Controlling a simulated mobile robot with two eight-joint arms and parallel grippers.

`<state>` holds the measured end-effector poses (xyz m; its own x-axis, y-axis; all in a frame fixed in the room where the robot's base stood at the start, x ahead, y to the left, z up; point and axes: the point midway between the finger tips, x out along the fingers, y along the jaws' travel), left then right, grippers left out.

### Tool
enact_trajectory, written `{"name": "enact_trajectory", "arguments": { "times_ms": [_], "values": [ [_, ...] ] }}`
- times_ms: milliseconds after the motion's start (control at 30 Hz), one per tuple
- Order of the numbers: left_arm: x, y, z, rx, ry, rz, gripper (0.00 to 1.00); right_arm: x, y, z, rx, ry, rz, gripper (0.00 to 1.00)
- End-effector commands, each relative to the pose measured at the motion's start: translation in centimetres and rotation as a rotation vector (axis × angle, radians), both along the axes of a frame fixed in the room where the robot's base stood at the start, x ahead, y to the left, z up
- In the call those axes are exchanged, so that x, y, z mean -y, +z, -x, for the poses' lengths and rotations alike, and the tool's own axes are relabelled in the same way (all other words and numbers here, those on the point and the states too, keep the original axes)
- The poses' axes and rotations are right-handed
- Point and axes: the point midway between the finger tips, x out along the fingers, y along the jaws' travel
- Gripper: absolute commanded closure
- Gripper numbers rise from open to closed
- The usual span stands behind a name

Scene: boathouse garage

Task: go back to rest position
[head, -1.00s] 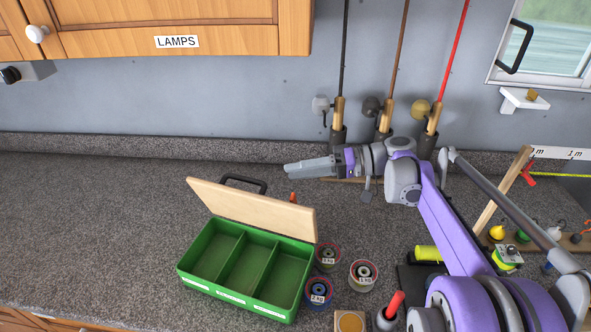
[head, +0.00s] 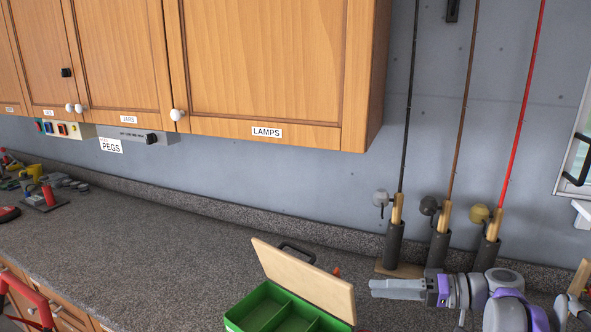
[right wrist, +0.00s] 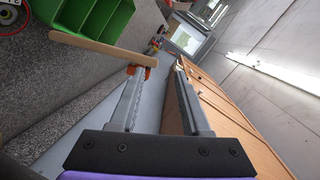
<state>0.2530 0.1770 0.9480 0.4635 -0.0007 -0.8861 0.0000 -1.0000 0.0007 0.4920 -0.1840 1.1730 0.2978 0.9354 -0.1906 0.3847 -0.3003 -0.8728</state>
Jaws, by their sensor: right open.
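My right gripper (head: 397,288) reaches in from the lower right in the head view, above the worktop and in front of the rod holders. Its jaws are apart and empty in the right wrist view (right wrist: 153,82). The open green tackle box (head: 262,312) with its raised wooden lid (head: 305,278) is just left of the gripper and cut off by the lower edge. In the right wrist view the box (right wrist: 95,25) is at the upper left, with its lid edge (right wrist: 100,48) near one finger. My left gripper is not in view.
Wooden cabinets (head: 262,65), one labelled LAMPS, hang over the worktop (head: 140,225). Three fishing rods stand in dark holders (head: 394,243) behind the gripper. Tools (head: 45,190) lie at the far left. The worktop left of the box is clear.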

Motion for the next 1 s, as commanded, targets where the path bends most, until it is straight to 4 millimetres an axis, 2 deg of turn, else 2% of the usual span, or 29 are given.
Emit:
{"name": "enact_trajectory", "arguments": {
  "times_ms": [33, 67, 267, 467, 600, 700, 833, 1000],
  "values": [
    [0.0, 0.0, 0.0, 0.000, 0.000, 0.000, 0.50, -0.1, -0.1, 0.1, -0.004, 0.000, 0.004, 0.53],
    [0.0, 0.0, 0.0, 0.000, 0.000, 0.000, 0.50, -1.2, -0.8, 0.9, -0.036, -0.002, 0.039, 0.53],
    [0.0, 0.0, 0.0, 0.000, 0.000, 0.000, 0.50, -4.8, -5.4, 5.2, -0.191, -0.052, 0.257, 0.53],
    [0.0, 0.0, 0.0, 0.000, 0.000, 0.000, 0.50, -6.4, -11.5, 11.7, -0.302, -0.144, 0.549, 0.53],
    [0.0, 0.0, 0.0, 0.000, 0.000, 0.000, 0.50, -5.5, -16.2, 17.0, -0.310, -0.239, 0.795, 0.53],
    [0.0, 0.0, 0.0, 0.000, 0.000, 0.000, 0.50, -4.0, -18.9, 20.1, -0.269, -0.308, 0.949, 0.53],
    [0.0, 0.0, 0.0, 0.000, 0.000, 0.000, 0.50, -2.3, -21.2, 22.6, -0.193, -0.380, 1.090, 0.53],
    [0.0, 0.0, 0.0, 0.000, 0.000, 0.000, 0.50, -1.0, -22.4, 23.9, -0.122, -0.428, 1.178, 0.53]
  ]
}}
